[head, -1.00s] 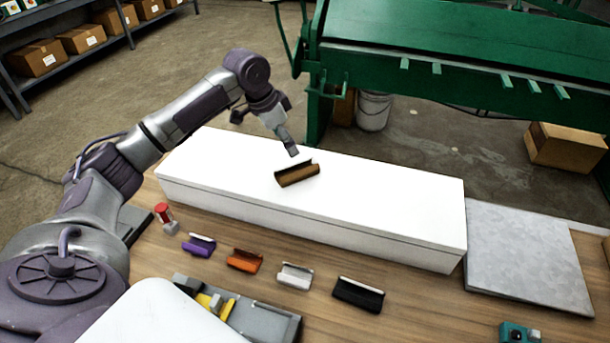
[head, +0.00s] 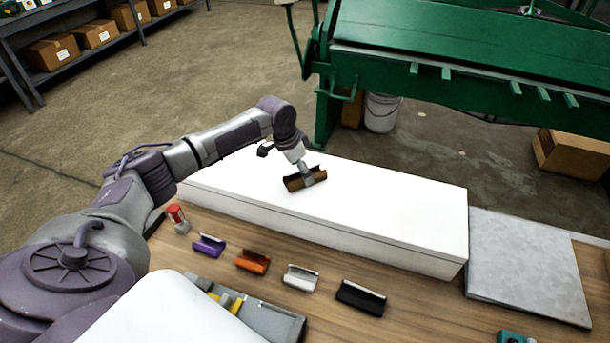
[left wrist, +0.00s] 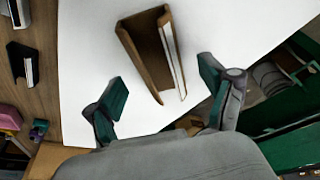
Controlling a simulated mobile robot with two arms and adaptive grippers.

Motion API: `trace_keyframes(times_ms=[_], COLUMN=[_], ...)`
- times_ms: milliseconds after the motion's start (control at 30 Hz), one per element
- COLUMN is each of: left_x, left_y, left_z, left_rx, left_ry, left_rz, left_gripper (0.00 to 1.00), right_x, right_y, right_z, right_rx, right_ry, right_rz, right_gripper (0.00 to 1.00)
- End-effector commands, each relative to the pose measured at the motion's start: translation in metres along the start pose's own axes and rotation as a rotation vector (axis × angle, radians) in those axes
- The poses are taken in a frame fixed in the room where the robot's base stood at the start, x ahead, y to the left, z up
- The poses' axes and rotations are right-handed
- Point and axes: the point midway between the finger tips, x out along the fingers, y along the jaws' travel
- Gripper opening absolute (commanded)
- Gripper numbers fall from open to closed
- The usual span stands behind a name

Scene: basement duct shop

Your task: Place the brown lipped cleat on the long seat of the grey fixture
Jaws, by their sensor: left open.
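The brown lipped cleat (head: 292,184) lies on top of the long white box, towards its left part. My left gripper (head: 308,174) is right at the cleat in the head view, one finger showing in front of it. In the left wrist view the cleat (left wrist: 145,50) shows as an open channel with a pale lip along one side. There the left gripper (left wrist: 160,90) is open, its two green-padded fingers apart on either side of the cleat's near end, not closed on it. A grey fixture (head: 272,320) with yellow parts sits at the bottom, partly hidden by my body. My right gripper is out of view.
The long white box (head: 400,225) stands on the wooden bench. In front of it lie purple (head: 209,246), orange (head: 252,262), white (head: 300,278) and black (head: 361,297) cleats, with a red-topped item (head: 177,216) at left. A grey sheet (head: 525,265) lies right.

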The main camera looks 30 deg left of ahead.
Motion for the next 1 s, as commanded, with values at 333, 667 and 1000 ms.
trace_keyframes(times_ms=[333,667,1000], left_x=[0.021,0.021,0.021], left_y=[0.0,0.0,0.0], left_z=[0.0,0.0,0.0], left_rx=[0.0,0.0,0.0], left_ry=[0.001,0.001,0.001], left_rz=[-0.001,-0.001,-0.001], left_gripper=[0.82,0.42,0.11], right_x=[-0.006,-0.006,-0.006], right_y=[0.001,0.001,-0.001], right_z=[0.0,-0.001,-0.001], right_rx=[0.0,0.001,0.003], right_ry=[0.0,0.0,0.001], right_rz=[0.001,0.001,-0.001], right_gripper=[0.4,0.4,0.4])
